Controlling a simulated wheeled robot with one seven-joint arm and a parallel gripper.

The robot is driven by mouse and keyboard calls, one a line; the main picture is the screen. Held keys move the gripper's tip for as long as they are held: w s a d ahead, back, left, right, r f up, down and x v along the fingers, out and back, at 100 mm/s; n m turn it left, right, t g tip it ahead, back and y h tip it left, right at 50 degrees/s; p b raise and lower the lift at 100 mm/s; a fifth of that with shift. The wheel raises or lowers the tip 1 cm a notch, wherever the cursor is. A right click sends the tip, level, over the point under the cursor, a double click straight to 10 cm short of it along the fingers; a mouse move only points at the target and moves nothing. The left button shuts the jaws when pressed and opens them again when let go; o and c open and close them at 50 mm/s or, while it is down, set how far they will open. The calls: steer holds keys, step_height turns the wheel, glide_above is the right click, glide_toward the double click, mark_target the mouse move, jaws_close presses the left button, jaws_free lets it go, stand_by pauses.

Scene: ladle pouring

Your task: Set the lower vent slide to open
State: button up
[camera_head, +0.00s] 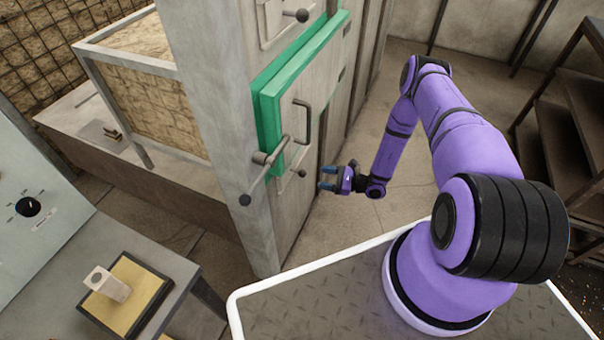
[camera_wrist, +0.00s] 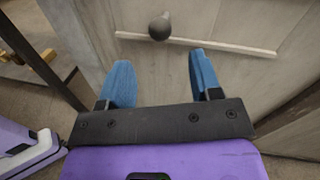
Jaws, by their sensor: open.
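The lower vent slide has a dark round knob (camera_head: 302,173) on the pale cabinet front, below the green-framed door. In the wrist view the same knob (camera_wrist: 160,27) stands out from a pale panel, at a light horizontal rail (camera_wrist: 225,46). My gripper (camera_head: 327,178) is just right of the knob in the head view, its blue fingers apart and pointing at the cabinet front. In the wrist view my gripper (camera_wrist: 160,62) is open and empty, with the knob ahead, between the lines of the two fingers and apart from both.
The green-framed door (camera_head: 268,125) has a bar handle (camera_head: 307,122) and a latch lever with a dark ball (camera_head: 245,199) close to the lower slide. Another vent slide knob (camera_head: 302,15) sits above. A metal shelf rack (camera_head: 560,130) stands at right. Floor behind my gripper is clear.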

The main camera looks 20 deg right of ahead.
mark_target(302, 172)
steer(key=x, duration=0.9)
jaws_close()
steer(key=w+d, duration=0.6)
steer(key=shift+d+r, duration=0.1)
jaws_free()
steer(key=v, duration=1)
steer(key=shift+s+d, duration=0.2)
steer(key=shift+d, duration=0.15)
